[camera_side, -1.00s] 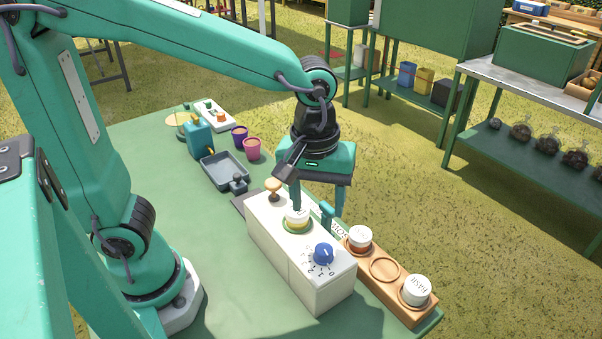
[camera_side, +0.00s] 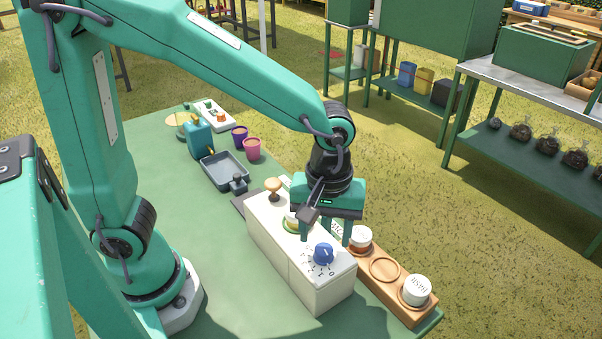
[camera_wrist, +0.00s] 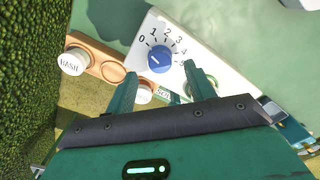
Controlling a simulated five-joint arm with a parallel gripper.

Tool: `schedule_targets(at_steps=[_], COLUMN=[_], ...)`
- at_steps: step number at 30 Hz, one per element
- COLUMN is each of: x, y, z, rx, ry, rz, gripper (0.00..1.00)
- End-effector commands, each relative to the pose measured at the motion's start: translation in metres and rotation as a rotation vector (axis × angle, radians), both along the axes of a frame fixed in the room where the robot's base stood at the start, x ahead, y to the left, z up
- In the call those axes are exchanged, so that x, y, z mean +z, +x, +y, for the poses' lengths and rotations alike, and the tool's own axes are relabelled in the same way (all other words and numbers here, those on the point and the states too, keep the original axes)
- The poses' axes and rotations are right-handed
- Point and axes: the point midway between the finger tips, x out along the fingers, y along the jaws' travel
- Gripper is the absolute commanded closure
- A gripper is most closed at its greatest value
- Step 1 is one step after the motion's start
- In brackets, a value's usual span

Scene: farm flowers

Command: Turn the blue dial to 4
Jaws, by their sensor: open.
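The blue dial (camera_side: 324,253) sits on the top near end of a white box (camera_side: 290,262), ringed by printed numbers. In the wrist view the dial (camera_wrist: 160,58) is just beyond my fingertips, with numbers from 0 upward around it. A small white mark shows on the knob; I cannot tell exactly which number it points to. My gripper (camera_side: 326,238) is open and empty, fingers pointing down, above the box just behind the dial. Its two fingers (camera_wrist: 160,75) also show in the wrist view, apart from the dial. A pale round button (camera_side: 290,223) on the box is partly hidden by my gripper.
A wooden rack (camera_side: 384,269) right of the box holds a jar marked BASIL (camera_side: 415,290) and another white-lidded jar (camera_side: 360,239), with an empty hole between. A wooden knob (camera_side: 273,187) stands at the box's far end. A grey tray (camera_side: 224,168) and pots (camera_side: 252,148) are farther back.

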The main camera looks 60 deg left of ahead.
Motion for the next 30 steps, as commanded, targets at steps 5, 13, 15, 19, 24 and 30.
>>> schedule_targets(at_steps=[5, 13, 15, 19, 24, 30], x=[-0.021, -0.034, -0.034, -0.034, -0.034, -0.034], y=[-0.001, 0.000, 0.000, 0.000, 0.000, 0.000], z=[0.000, 0.000, 0.000, 0.000, 0.000, 0.000], rx=[0.000, 0.000, 0.000, 0.000, 0.000, -0.001], ry=[0.001, 0.000, -0.001, -0.001, -0.001, 0.000], rz=[0.002, 0.000, -0.001, -0.001, -0.001, 0.000], gripper=[0.46, 0.46, 0.46, 0.46, 0.71, 0.90])
